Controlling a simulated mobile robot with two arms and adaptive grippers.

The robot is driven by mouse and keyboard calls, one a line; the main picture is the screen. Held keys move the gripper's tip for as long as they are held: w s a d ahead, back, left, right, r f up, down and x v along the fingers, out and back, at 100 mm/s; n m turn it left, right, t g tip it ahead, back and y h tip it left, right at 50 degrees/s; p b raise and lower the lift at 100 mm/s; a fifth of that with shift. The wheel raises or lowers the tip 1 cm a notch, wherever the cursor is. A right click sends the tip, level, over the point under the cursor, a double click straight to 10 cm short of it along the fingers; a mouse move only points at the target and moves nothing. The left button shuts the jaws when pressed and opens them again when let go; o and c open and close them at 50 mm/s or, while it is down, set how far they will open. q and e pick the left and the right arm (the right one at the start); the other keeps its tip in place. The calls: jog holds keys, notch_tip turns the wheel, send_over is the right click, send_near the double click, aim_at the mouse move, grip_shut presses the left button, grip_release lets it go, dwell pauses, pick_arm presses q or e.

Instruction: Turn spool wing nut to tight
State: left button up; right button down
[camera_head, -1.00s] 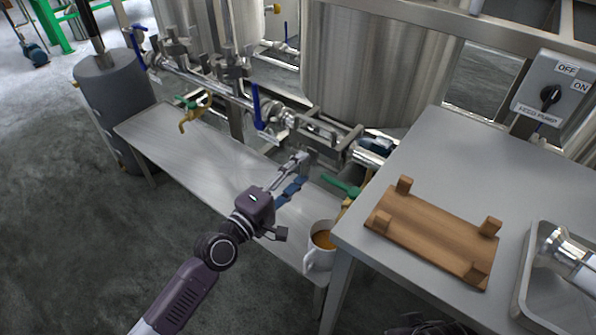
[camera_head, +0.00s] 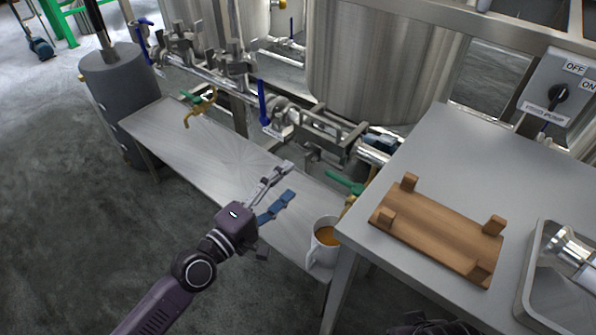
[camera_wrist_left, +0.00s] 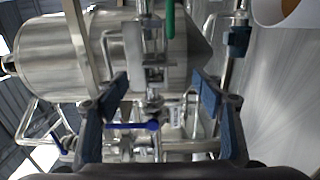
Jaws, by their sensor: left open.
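The steel pipe line with its clamps (camera_head: 318,125) runs in front of the tanks, above the low bench. I cannot make out for sure which small part is the spool wing nut. My left gripper (camera_head: 284,182) is open and empty above the low bench, on the near side of the pipe line and apart from it. In the left wrist view the open blue-padded fingers (camera_wrist_left: 160,88) frame the pipe fittings (camera_wrist_left: 152,62), which lie beyond the fingertips. A blue valve handle (camera_wrist_left: 138,126) shows between the fingers.
A white mug (camera_head: 322,248) with brown liquid stands on the low bench (camera_head: 180,150). The higher table (camera_head: 455,150) holds a wooden stand (camera_head: 440,232) and a metal tray (camera_head: 520,300). Blue-handled (camera_head: 263,105) and green-handled (camera_head: 345,181) valves stick out from the pipework.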

pick_arm(q)
jog(key=v, duration=0.5)
jog(key=shift+s+a, duration=0.2)
jog(key=shift+s, duration=0.1)
